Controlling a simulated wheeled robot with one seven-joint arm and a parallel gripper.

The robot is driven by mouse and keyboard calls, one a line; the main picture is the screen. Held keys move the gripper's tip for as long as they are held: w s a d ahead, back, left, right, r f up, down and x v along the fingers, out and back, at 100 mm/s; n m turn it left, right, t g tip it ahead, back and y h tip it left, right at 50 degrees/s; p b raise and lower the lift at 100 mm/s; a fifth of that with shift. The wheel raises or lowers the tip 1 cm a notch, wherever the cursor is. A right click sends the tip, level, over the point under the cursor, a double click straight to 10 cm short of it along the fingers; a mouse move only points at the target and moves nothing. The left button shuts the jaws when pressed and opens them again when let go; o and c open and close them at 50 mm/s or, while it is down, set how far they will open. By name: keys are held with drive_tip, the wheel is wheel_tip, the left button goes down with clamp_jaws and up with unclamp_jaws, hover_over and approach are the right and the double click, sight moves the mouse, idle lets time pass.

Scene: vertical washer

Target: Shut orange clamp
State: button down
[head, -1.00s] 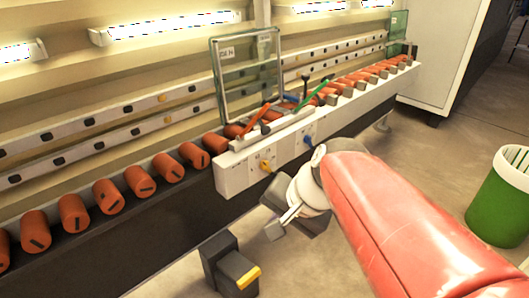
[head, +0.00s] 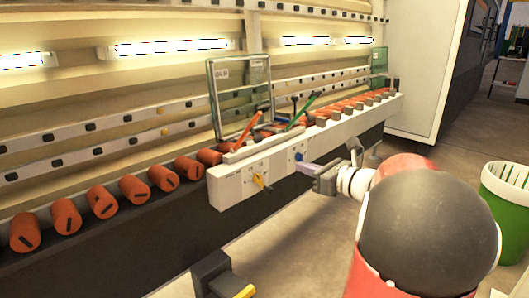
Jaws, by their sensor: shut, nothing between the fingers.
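The orange clamp (head: 246,132) shows as a slim orange lever slanting up to the right, on top of the white control panel (head: 232,186) and in front of the left glass pane. A green lever (head: 301,112) stands slanted to its right. My gripper (head: 304,168) is shut and empty. It is in front of the panel's right part, close to the blue knob (head: 299,157), below and to the right of the orange clamp. I cannot tell whether the fingertips touch the panel.
A yellow knob (head: 261,182) sticks out of the panel's front. Orange rollers (head: 133,187) line the conveyor to the left. A dark pedestal with a yellow top (head: 233,284) stands below. A green and white bin (head: 507,205) is at the right. Open floor lies between.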

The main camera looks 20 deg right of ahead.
drive_tip(key=r+x, duration=0.2)
drive_tip(key=x, duration=1.1)
drive_tip(key=shift+r+b, duration=0.35)
drive_tip(key=shift+b, duration=0.1)
drive_tip(key=shift+w+r, duration=0.1)
drive_tip(key=shift+r, duration=0.05)
